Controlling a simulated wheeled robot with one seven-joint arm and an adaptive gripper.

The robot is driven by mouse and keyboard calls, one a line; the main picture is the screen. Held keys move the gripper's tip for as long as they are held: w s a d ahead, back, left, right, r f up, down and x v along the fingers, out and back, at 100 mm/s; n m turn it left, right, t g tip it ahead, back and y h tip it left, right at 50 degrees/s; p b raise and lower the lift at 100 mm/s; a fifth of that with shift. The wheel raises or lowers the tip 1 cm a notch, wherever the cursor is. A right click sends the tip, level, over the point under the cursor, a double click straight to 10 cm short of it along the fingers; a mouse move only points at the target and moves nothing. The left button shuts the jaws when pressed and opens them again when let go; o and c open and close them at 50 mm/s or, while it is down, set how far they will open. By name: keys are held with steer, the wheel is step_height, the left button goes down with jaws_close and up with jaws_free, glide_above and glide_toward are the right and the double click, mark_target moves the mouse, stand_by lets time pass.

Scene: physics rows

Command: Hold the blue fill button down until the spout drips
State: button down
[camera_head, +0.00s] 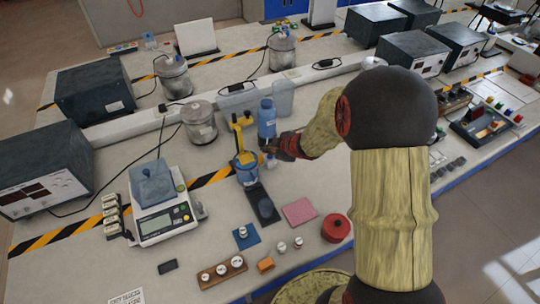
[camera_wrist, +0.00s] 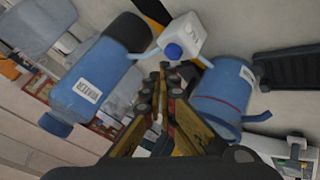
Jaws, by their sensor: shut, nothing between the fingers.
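A white block (camera_wrist: 183,36) with a round blue button (camera_wrist: 173,51) shows in the wrist view, between a blue bottle and a blue vessel. The blue vessel (camera_wrist: 218,98) has a red line around it and a short blue spout (camera_wrist: 257,117); no drop is visible there. In the head view the vessel (camera_head: 246,172) stands below a yellow stand (camera_head: 241,130). My gripper (camera_wrist: 164,68) is shut and empty, its tips close to the button. Whether they touch it I cannot tell. In the head view my gripper (camera_head: 273,149) is right of the stand.
The blue bottle (camera_head: 266,120), labelled WATER, stands close behind my gripper. A clear container (camera_head: 283,97) is behind it. A dark tray (camera_head: 262,205) lies in front of the vessel. A scale (camera_head: 160,215) is at left, a pink pad (camera_head: 299,211) and red pot (camera_head: 336,228) at front.

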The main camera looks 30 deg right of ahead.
mark_target(269, 156)
steer(key=shift+f, duration=0.15)
steer(key=shift+f, duration=0.25)
steer(key=shift+f+b, duration=0.5)
stand_by(0.8)
steer(key=shift+r, duration=0.1)
stand_by(3.0)
steer(key=shift+r+p, duration=0.8)
steer(key=shift+p, duration=0.25)
step_height(269, 156, up, 5)
steer(key=p, duration=0.5)
steer(key=shift+r, duration=0.1)
